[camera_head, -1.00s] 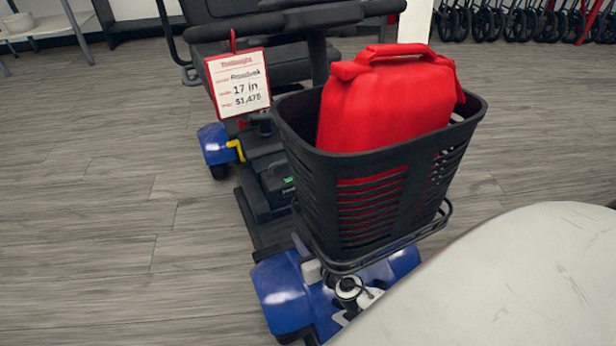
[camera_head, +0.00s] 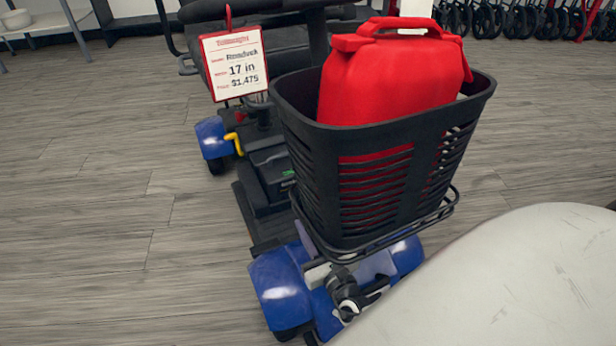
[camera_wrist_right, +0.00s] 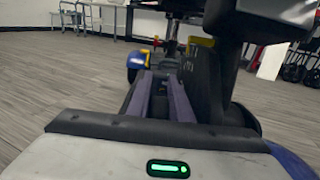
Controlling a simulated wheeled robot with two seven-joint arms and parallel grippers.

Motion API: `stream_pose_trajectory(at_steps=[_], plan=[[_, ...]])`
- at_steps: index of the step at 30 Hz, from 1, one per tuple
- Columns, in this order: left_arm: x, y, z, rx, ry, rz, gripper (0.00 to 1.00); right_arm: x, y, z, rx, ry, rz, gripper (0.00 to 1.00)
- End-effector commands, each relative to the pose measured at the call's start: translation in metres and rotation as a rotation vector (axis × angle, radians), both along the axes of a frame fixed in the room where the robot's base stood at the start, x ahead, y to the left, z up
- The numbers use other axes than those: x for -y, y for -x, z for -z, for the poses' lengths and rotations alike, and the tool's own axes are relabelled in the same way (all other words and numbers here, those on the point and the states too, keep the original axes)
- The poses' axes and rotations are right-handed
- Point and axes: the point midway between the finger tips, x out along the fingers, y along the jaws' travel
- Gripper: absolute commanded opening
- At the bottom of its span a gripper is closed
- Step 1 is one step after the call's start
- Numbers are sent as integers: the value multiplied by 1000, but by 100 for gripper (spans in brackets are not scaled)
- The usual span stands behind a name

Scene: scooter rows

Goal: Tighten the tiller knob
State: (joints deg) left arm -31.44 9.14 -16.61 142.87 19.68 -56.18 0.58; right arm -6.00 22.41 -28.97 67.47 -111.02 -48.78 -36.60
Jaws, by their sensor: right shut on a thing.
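The blue and black scooter (camera_head: 283,290) stands with its front towards me. Its tiller carries a black basket (camera_head: 375,190) with a red fuel can (camera_head: 390,75) inside. In the right wrist view, the dark tiller column (camera_wrist_right: 215,95) rises just right of my right gripper (camera_wrist_right: 163,72). The two gripper fingers come close together at the tips and are shut on a small dark part low by the column, likely the tiller knob. Its outline is not clear. In the head view, a dark and white mechanism (camera_head: 347,292) shows under the basket. My left gripper is in neither view.
My white arm shell covers the lower right of the head view. Wood floor left of the scooter is clear. Dark wheels (camera_head: 525,20) line the back right, and a shelf (camera_head: 35,28) stands at the far left.

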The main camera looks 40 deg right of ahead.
Motion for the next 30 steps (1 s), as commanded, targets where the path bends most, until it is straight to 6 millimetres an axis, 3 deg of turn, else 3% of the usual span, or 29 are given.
stream_pose_trajectory(at_steps=[16, 17, 20, 30], plan=[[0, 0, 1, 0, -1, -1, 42, -1, 5, -1, 99, 22, -2, 0], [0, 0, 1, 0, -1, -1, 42, -1, 5, -1, 99, 22, -1, 21], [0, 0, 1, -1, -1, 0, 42, -1, 4, -1, 99, 22, -2, 38], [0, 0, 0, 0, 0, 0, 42, -1, 3, -3, 94, 19, -1, 38]])
